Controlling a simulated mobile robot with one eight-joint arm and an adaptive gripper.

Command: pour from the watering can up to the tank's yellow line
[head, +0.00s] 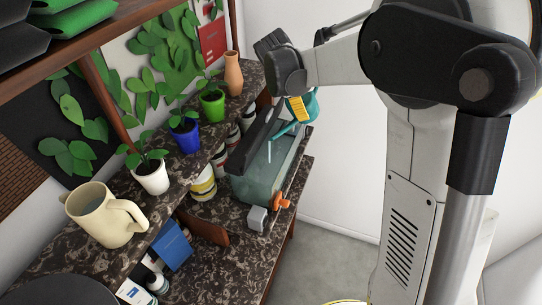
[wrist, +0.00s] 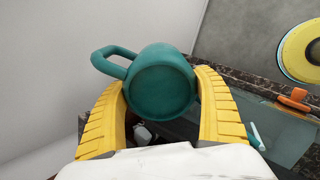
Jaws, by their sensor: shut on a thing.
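My gripper (head: 297,108) is shut on the teal watering can (head: 311,106), with its yellow fingers on both sides of the can's body. In the wrist view the can (wrist: 160,85) shows its round base, with its handle to the left. The can is tilted over the glass tank (head: 262,181), its spout pointing down and left over the tank's opening. A thin pale streak (head: 269,151) hangs below the spout tip and looks like water. Bluish-green liquid seems to stand in the tank. I cannot make out the yellow line or the exact level.
An orange valve (head: 281,204) sits on the tank's near end. A cream pitcher (head: 101,215), white pot (head: 152,178), blue pot (head: 186,136), green pot (head: 212,104) and terracotta vase (head: 233,73) line the upper shelf. Jars stand left of the tank.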

